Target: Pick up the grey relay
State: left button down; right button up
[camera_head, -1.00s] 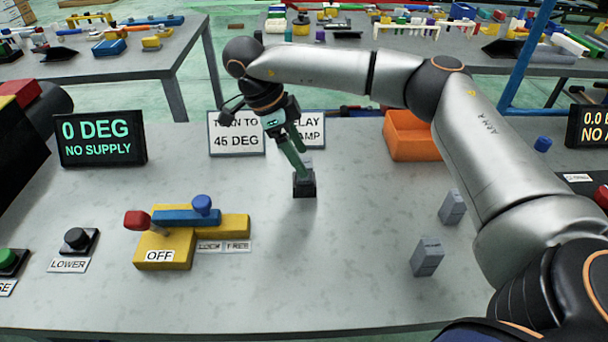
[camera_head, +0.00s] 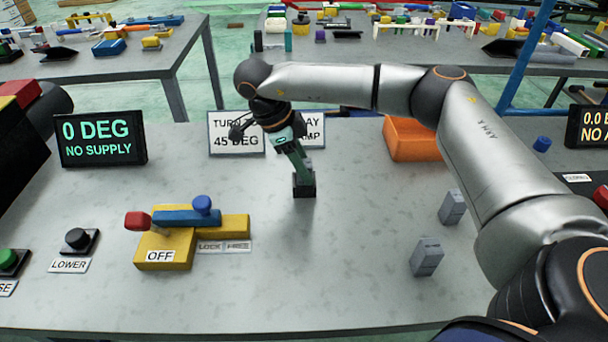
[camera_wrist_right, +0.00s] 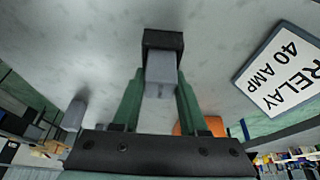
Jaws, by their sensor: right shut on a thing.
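My right gripper (camera_head: 304,168) reaches down at the middle of the table. Its green fingers are shut on a grey relay (camera_wrist_right: 161,75), which shows between them in the right wrist view (camera_wrist_right: 158,95). The relay stands at a small black socket (camera_head: 304,188), which also shows just beyond it in the wrist view (camera_wrist_right: 163,39). In the head view the fingers mostly hide this relay. Two other grey relays stand on the table to the right, one farther back (camera_head: 452,207) and one nearer (camera_head: 427,257). My left gripper is not in view.
A sign (camera_head: 236,133) stands behind the gripper, and a 40 amp relay sign (camera_wrist_right: 285,75) shows in the wrist view. An orange bin (camera_head: 410,140) is at the back right. A yellow base with a blue lever (camera_head: 186,218) is at the left. The front middle is clear.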

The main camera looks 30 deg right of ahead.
grip_shut()
jog(key=shift+r, duration=0.15)
